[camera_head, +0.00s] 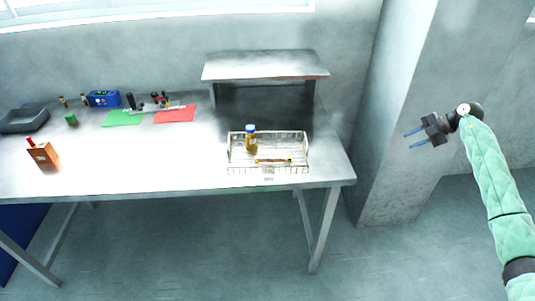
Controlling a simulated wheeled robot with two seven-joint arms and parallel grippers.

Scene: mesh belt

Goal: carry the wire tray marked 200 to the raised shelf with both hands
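The wire tray (238,165) rests on the metal table in front of the raised shelf (265,65). A small amber bottle (251,141) with a blue cap and a thin yellowish item (273,161) are in the tray. A small pale label at the table's front edge below the tray is too small to read. My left gripper is not in view.
On the table's (130,160) left side are a dark bin (24,119), a wooden block (44,155), a blue device (103,98), a green mat (122,118) and a red mat (175,115). The shelf top looks bare. A pillar (395,110) stands right of the table.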

